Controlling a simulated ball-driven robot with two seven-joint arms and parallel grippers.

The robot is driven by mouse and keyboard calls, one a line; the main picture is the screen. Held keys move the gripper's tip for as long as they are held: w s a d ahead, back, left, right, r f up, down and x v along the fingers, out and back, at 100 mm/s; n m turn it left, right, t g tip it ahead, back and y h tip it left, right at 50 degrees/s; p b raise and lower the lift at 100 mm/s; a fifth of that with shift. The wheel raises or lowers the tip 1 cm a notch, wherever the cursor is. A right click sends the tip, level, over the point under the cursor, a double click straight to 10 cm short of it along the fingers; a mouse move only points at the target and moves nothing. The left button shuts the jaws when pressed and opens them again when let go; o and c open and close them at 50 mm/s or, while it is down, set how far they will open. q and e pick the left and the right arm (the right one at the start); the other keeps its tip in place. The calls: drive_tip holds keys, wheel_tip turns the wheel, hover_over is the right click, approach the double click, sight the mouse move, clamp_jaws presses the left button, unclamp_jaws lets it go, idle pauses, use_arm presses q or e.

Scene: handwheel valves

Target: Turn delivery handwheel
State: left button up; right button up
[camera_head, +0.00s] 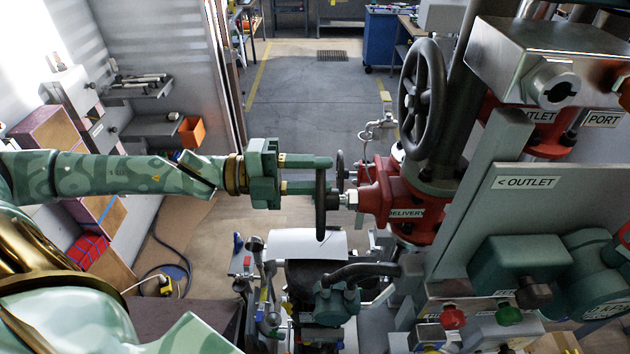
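The delivery handwheel (320,213) is a dark wheel seen nearly edge-on, on a stem left of the red valve body (375,197) labelled DELIVERY. My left gripper (312,174), green, reaches in level from the left at the wheel's upper part. Its two fingers are spread apart, one above the other. The upper finger passes at the top of the rim and the lower one overlaps the wheel in the picture. Whether either touches the rim I cannot tell. My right gripper is not in view.
A larger dark handwheel (422,97) stands upright above the red valve. A grey panel with an OUTLET label (525,182) fills the right. Pipes and a small green valve (337,303) lie below. Shelves with an orange bin (191,132) are at the left.

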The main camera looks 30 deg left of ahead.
use_arm(q)
drive_tip(key=shift+s+d+f+p, duration=0.15)
drive_tip(key=shift+s+d+p, duration=0.2)
drive_tip(key=shift+s+p, duration=0.25)
drive_tip(key=shift+s, duration=0.15)
drive_tip(key=shift+s+d, duration=0.1)
drive_tip(key=c, duration=0.6)
